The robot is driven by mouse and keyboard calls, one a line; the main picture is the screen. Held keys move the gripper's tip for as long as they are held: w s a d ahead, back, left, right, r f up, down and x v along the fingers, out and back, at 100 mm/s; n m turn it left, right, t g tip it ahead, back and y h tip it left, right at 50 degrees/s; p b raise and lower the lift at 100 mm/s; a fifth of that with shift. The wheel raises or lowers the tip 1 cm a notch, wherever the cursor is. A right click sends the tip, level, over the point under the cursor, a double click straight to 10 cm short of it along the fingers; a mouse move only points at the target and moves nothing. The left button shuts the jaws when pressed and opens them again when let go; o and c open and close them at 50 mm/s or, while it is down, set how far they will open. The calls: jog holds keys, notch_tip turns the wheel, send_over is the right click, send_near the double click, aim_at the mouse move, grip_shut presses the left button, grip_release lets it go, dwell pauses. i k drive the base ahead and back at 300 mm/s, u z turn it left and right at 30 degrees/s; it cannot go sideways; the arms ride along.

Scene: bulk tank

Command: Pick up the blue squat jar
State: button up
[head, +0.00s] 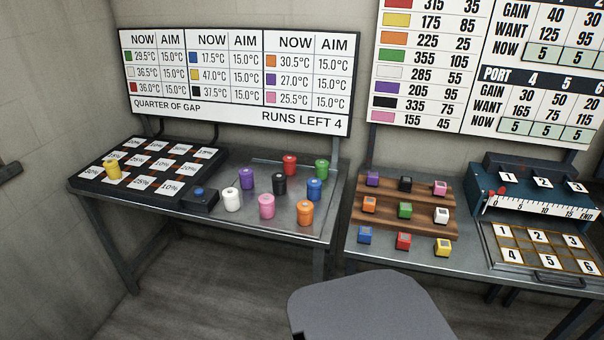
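The blue squat jar (314,189) stands upright on the metal tray (262,172) at the right part of the left table. A green jar (321,169) stands just behind it and an orange jar (305,213) just in front. A black jar (279,184) is to its left, with a small gap. The blue jar's lid and front are in plain sight. My gripper is not in view.
Red (290,165), purple (247,179), white (231,200) and pink (266,206) jars share the tray. A black box with a blue button (199,196) sits left. A yellow jar (112,169) stands on the black grid board (147,182). Blocks fill a wooden rack (385,217) right.

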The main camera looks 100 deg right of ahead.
aim_at(315, 185)
jog(key=z, duration=0.1)
jog(key=i, duration=0.4)
jog(key=z, duration=3.85)
